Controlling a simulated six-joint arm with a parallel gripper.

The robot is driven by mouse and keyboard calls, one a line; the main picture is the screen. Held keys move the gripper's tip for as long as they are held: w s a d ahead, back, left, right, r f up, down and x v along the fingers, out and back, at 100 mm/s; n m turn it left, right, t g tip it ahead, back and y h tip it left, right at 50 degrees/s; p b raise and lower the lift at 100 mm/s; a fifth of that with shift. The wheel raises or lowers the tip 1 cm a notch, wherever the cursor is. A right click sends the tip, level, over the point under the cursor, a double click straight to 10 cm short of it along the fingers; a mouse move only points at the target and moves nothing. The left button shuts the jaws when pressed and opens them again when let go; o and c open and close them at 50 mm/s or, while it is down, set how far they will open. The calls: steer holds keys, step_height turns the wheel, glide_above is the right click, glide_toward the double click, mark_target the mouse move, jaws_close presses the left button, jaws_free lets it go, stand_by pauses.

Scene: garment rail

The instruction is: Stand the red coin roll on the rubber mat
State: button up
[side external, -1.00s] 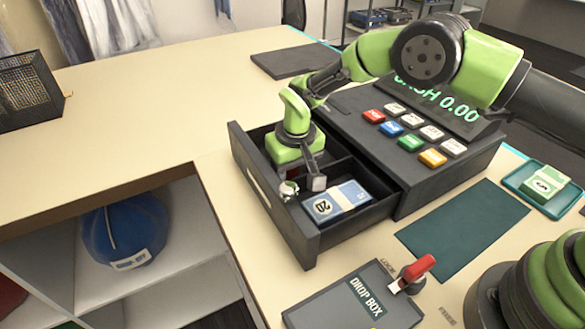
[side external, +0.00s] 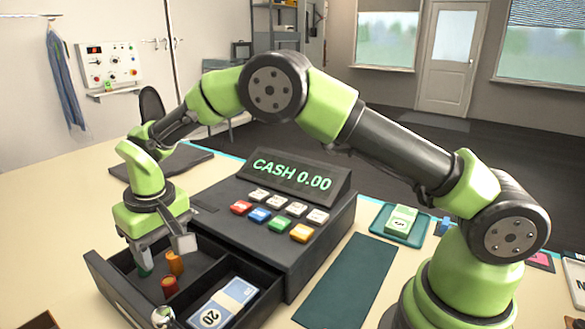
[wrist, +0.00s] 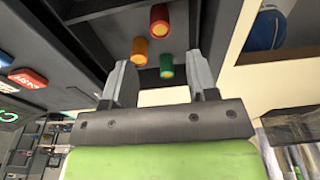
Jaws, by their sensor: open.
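The red coin roll (side external: 169,287) stands upright in the open cash drawer (side external: 104,274). It also shows in the wrist view (wrist: 159,17). An orange coin roll (side external: 175,262) and a green coin roll (wrist: 166,67) are near it. My gripper (side external: 165,254) is open over the drawer's left part, pointing down. In the wrist view the green roll appears between my gripper's fingers (wrist: 161,82), with the red roll farther off; I cannot tell the height gap. A flat dark teal mat (side external: 347,282) lies bare right of the register. A dark pad (side external: 190,164) lies behind; which is rubber is unclear.
The cash register (side external: 275,245) stands right behind the drawer. A banknote bundle (side external: 222,303) lies in the drawer's right compartment, beyond a divider. A teal tray (side external: 383,217) holding a green note bundle (side external: 401,219) is at the right. Drawer walls surround the rolls closely.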

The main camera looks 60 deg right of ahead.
steer(key=s+d+r+m+t+y, duration=0.1)
steer(key=s+d+r, duration=0.3)
steer(key=r, duration=0.5)
steer(key=s+d+r+m+t, duration=0.1)
steer(key=s+d+r, duration=0.2)
steer(key=s+r, duration=0.35)
steer(key=s+d+r+m+t, duration=0.1)
steer(key=s+d+r+t, duration=0.1)
steer(key=s, duration=0.5)
steer(key=s+d+r+m+t+y, duration=0.1)
steer(key=s+d+r, duration=0.1)
steer(key=s, duration=0.6)
steer(key=shift+s+d+t, duration=0.15)
steer(key=shift+d+t, duration=0.2)
steer(key=shift+t, duration=0.05)
steer(key=shift+o, duration=0.5)
steer(key=shift+s+f, duration=0.1)
steer(key=shift+s, duration=0.25)
steer(key=shift+w, duration=0.1)
